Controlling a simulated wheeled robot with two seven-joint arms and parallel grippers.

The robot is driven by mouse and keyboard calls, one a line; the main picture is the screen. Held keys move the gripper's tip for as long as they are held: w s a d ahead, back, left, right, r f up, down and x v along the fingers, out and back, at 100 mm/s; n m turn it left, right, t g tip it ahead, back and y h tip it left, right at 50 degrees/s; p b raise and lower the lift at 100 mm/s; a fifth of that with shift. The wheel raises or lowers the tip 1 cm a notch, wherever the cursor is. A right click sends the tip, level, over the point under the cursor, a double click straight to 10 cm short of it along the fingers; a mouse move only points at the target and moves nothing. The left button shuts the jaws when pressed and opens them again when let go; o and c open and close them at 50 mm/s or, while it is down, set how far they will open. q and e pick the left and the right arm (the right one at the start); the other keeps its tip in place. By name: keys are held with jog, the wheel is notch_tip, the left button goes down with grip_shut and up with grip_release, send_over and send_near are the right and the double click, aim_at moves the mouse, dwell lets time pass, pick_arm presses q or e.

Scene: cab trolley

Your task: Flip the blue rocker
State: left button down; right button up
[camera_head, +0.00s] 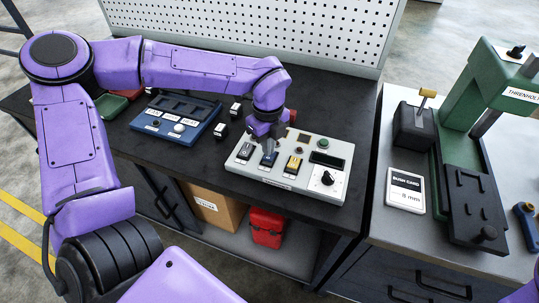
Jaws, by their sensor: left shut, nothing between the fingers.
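The blue rocker (268,159) sits on a light grey control panel (309,190) on the dark bench, between a dark rocker (245,152) on its left and a yellow rocker (293,164) on its right. My left gripper (270,147) points down from above, its fingers shut and empty, just over the top end of the blue rocker. I cannot tell whether the fingertips touch it. The gripper hides part of the panel behind the rocker. My right gripper is out of view.
The panel also carries a black knob (328,178), a dark display (326,159) and a green button (323,145). A blue box (172,135) and small dark blocks stand to the left. A green press (455,110) stands on the right-hand bench.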

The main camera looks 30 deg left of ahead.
pick_arm(q)
jog(key=shift+f+b, duration=0.75)
jog(key=shift+f, duration=0.3)
notch_tip(320, 180, up, 7)
jog(key=p, duration=0.5)
dwell(0.5)
